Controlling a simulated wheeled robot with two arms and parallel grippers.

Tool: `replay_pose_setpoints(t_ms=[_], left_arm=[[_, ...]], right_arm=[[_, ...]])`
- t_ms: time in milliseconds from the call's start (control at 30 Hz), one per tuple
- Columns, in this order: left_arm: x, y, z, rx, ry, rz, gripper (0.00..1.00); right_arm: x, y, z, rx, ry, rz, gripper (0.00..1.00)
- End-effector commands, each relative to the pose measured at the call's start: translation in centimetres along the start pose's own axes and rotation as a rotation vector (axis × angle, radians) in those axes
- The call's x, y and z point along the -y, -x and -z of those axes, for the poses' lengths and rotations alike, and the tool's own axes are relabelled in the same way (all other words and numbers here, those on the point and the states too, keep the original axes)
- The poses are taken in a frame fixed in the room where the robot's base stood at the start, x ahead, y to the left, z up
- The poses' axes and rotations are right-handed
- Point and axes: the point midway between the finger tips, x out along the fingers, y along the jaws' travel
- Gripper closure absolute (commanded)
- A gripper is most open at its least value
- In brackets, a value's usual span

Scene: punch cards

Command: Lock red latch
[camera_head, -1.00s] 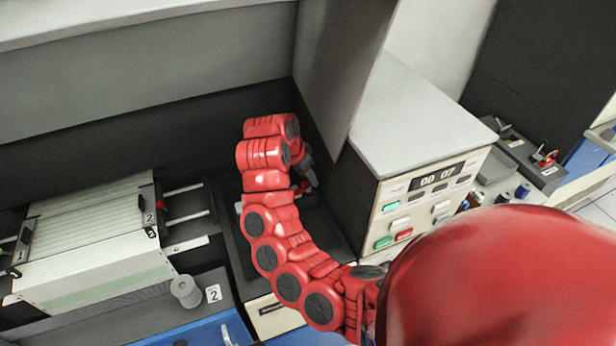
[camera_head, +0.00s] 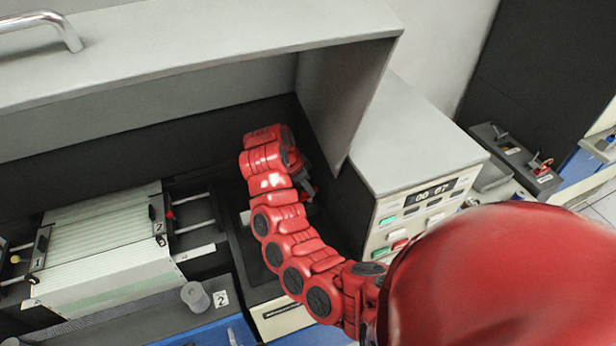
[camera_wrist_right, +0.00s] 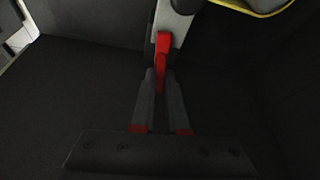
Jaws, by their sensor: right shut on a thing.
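The red latch (camera_wrist_right: 162,60) shows in the right wrist view as a small upright red lever on a pale grey metal piece (camera_wrist_right: 175,22). My right gripper (camera_wrist_right: 160,82) is shut on it, with one dark finger on each side of its lower end. In the head view my right gripper (camera_head: 305,187) is down in the dark recess behind my red arm. There the latch in its jaws is hidden by the arm and gripper. My left gripper is not in view.
A block of pale cards (camera_head: 105,240) sits in a rack at the left, with rods at its right side. A grey hood wall (camera_head: 340,100) stands close to my right arm. A control box with a display (camera_head: 435,190) and buttons stands to the right.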

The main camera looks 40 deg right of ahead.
Motion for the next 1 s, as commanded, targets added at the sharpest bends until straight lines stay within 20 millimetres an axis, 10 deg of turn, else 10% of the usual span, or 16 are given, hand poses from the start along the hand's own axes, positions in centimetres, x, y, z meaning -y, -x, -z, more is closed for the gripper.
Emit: replay_pose_setpoints(t_ms=[567, 600, 733, 1000], left_arm=[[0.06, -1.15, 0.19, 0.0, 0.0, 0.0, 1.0], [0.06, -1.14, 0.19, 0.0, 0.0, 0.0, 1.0], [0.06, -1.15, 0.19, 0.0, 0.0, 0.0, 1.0], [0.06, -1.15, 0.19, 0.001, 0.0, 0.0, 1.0]], right_arm=[[0.09, -0.08, 0.03, 0.0, -0.141, -0.056, 1.0], [0.08, -0.09, 0.02, 0.0, -0.14, -0.056, 0.8], [0.09, -0.07, 0.02, 0.0, -0.14, -0.056, 0.57], [0.1, -0.06, 0.03, 0.0, -0.139, -0.055, 0.57]])
